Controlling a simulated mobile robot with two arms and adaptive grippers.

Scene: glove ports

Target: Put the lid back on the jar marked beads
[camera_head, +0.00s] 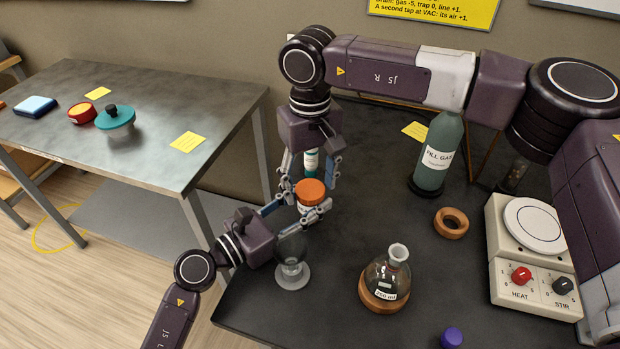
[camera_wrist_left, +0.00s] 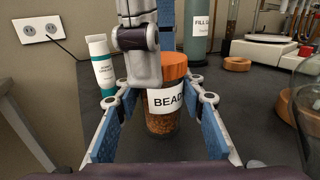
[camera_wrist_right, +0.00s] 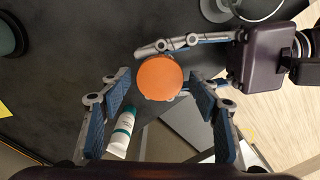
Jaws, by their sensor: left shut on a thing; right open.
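The jar marked beads (camera_wrist_left: 160,122) stands upright on the dark bench, with brown beads inside. Its orange lid (camera_head: 311,191) sits on its top; I cannot tell if it is tight. My left gripper (camera_head: 300,207) is shut on the jar's body from the side. My right gripper (camera_head: 312,182) points down above the jar, its fingers open on either side of the lid. In the right wrist view the lid (camera_wrist_right: 160,77) shows from above between the open fingertips.
A white tube (camera_wrist_left: 102,62) stands close behind the jar. A glass vessel (camera_head: 292,268) is beside my left gripper, near the bench edge. A round flask (camera_head: 387,274), cork ring (camera_head: 451,223), fill-gas bottle (camera_head: 437,155) and hotplate (camera_head: 533,258) stand to the right.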

